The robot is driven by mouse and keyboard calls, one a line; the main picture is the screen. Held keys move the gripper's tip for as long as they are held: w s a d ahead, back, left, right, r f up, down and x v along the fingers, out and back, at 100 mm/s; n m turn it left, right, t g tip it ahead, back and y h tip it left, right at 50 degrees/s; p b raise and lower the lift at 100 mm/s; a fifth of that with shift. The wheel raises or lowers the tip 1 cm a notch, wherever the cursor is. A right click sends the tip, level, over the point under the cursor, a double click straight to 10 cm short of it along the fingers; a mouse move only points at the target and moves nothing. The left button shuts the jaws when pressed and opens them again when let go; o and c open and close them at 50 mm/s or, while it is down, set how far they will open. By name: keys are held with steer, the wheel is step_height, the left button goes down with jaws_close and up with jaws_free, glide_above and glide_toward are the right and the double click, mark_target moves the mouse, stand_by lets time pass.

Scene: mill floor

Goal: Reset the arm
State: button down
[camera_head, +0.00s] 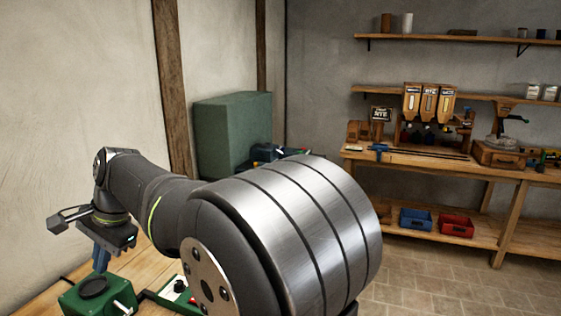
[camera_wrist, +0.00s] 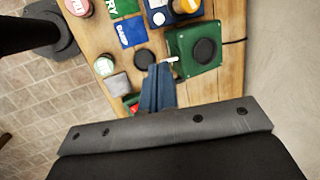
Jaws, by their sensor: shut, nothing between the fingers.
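My gripper (camera_head: 101,266) hangs at the left in the head view, fingers down, above the wooden table and just behind a green box with a black round top (camera_head: 75,300). In the wrist view my gripper (camera_wrist: 159,68) shows its two blue fingers together, with nothing between them. The green box also shows in the wrist view (camera_wrist: 181,47), right of the fingertips. My arm spans the middle of the head view and hides much of the table.
The wrist view shows several cans and small items on the table (camera_wrist: 233,75), with a blue card (camera_wrist: 131,31) among them. In the head view, a workbench (camera_head: 420,159) with dispensers (camera_head: 428,102) stands at the right, with blue (camera_head: 416,219) and red bins (camera_head: 456,225) below.

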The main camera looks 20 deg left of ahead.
steer(key=shift+v, duration=2.1)
steer(key=c, duration=2.2)
jaws_free()
steer(key=c, duration=0.7)
jaws_free()
steer(key=o, duration=0.3)
steer(key=shift+a+f, duration=0.1)
steer(key=shift+f, duration=0.15)
steer(key=o, duration=0.4)
step_height(320, 180, down, 8)
steer(key=s+a+n+t+y, duration=0.1)
steer(key=s+a+n+y, duration=0.1)
steer(key=n, duration=0.1)
steer(key=shift+s+r+t, duration=0.2)
steer(key=shift+s+t, duration=0.05)
steer(key=shift+t, duration=0.05)
steer(key=s+d+f+n+t+y, duration=0.3)
steer(key=s+d+f+n+y, duration=0.4)
steer(key=s+f+n, duration=0.5)
steer(key=w+a+f, duration=0.2)
steer(key=w+a, duration=0.2)
steer(key=a, duration=0.5)
steer(key=shift+f+n, duration=0.3)
steer(key=shift+f, duration=0.1)
